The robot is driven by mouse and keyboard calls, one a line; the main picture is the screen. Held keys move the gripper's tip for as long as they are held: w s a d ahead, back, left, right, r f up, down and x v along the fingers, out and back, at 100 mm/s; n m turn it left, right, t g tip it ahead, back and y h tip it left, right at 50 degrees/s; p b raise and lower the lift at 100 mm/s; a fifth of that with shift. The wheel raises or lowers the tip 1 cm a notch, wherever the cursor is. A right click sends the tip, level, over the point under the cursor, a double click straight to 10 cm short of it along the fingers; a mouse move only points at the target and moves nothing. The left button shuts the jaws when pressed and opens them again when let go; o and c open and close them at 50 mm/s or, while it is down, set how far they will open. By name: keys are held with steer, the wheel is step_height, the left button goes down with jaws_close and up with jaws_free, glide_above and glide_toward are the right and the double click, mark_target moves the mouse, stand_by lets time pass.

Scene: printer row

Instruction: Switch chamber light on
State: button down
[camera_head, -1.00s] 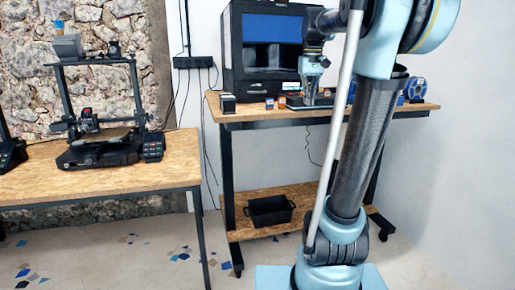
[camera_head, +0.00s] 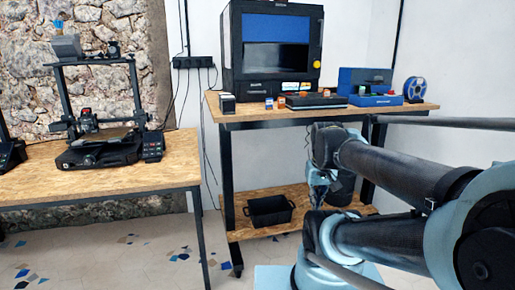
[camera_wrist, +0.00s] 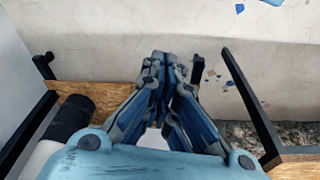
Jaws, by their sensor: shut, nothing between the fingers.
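The enclosed printer (camera_head: 268,88) is a tall black cabinet with a blue panel above a dark window, at the back of the right-hand table. A round yellow-orange button or knob (camera_head: 317,64) sits on the right of its front. I cannot tell whether this works the chamber light; the window looks dark. My gripper (camera_wrist: 163,60) is shut and empty in the wrist view, above the floor. In the head view my gripper (camera_head: 318,192) hangs below the table top, in front of the lower shelf, partly hidden by my arm. The cabinet is not in the wrist view.
The right-hand table (camera_head: 240,107) carries small boxes, a blue-and-black device (camera_head: 366,90) and a blue spool (camera_head: 414,89). Its lower shelf holds a black crate (camera_head: 270,210). An open-frame printer (camera_head: 100,140) stands on the left-hand table (camera_head: 45,184). Open floor lies between the tables.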

steer(key=s+f, duration=0.1)
steer(key=f, duration=0.2)
steer(key=shift+s, duration=0.35)
steer(key=w+d+r+n+t+y, duration=0.2)
steer(key=w+r+t, duration=0.4)
steer(key=w+r, duration=3.7)
step_height(320, 180, up, 3)
steer(key=shift+d+f+n, duration=0.1)
steer(key=shift+d+n, duration=0.2)
steer(key=shift+d, duration=0.35)
steer(key=shift+f, duration=0.1)
